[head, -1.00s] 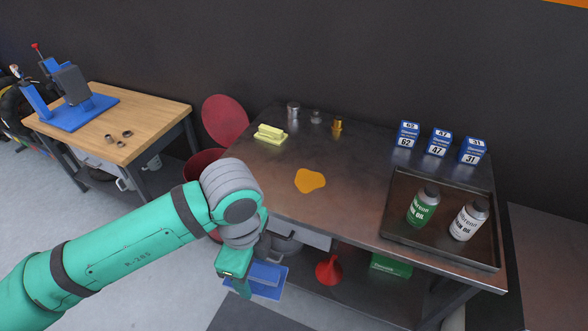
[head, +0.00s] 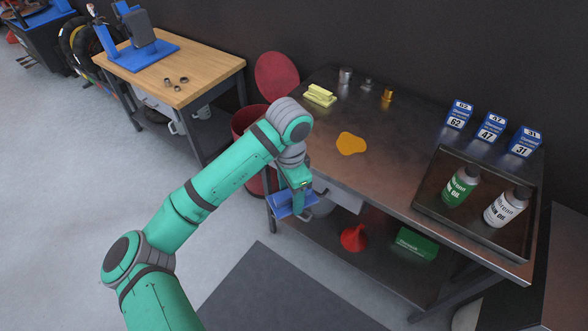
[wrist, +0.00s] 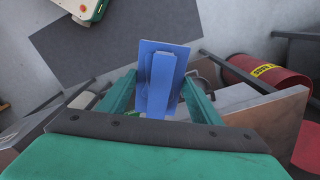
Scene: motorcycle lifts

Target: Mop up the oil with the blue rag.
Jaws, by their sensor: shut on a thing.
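The oil (head: 351,143) is an orange-yellow puddle on the dark metal workbench (head: 400,165), left of its middle. My gripper (head: 299,200) is at the bench's front left edge, short of the oil and apart from it. In the wrist view, the rag (wrist: 160,75) sits between the two green fingers. The oil does not show in the wrist view.
A yellow ridged piece (head: 320,95) and small metal parts stand at the bench's back left. Blue boxes (head: 490,129) and a tray (head: 430,207) with green and white oil bottles are at right. A red drum (head: 245,125) stands left of the bench.

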